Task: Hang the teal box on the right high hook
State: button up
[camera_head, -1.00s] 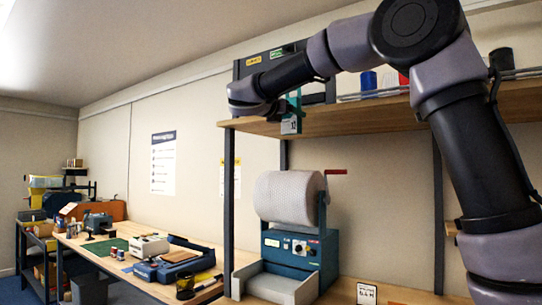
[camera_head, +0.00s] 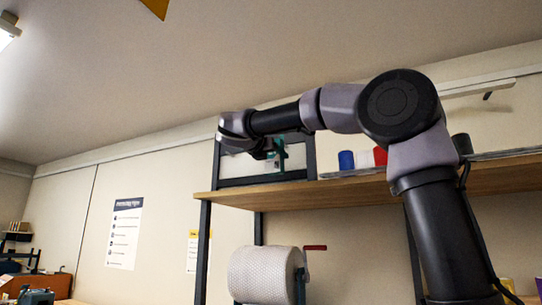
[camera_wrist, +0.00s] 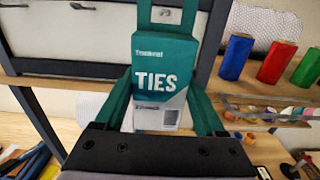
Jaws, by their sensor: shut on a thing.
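The teal box (camera_wrist: 165,60), printed "TIES" with a pale grey lower part, is upright between the teal fingers of my gripper (camera_wrist: 165,110) in the wrist view. The fingers press on its two sides, and a teal hanging tab rises from its top out of frame. In the head view my gripper (camera_head: 276,150) is above the shelf board's level, in front of the dark-framed case; the box is hard to make out there. A small dark hook (camera_head: 487,96) sticks out below a pale rail (camera_head: 480,88) at the upper right, far right of my gripper.
A wooden shelf (camera_head: 370,186) carries a blue spool (camera_head: 346,160), a red one (camera_head: 380,156) and a dark-framed case (camera_head: 235,165). A green spool (camera_wrist: 306,68) shows in the wrist view. The space above the shelf is open.

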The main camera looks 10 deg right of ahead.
jog(key=shift+f+x, duration=0.15)
jog(key=shift+x, duration=1.4)
jog(key=shift+f+x, duration=0.1)
jog(key=shift+x, duration=1.45)
jog(key=shift+w+d+f, duration=0.35)
jog(key=shift+w+d, duration=0.15)
jog(key=shift+w, duration=0.05)
jog(key=o, duration=1.4)
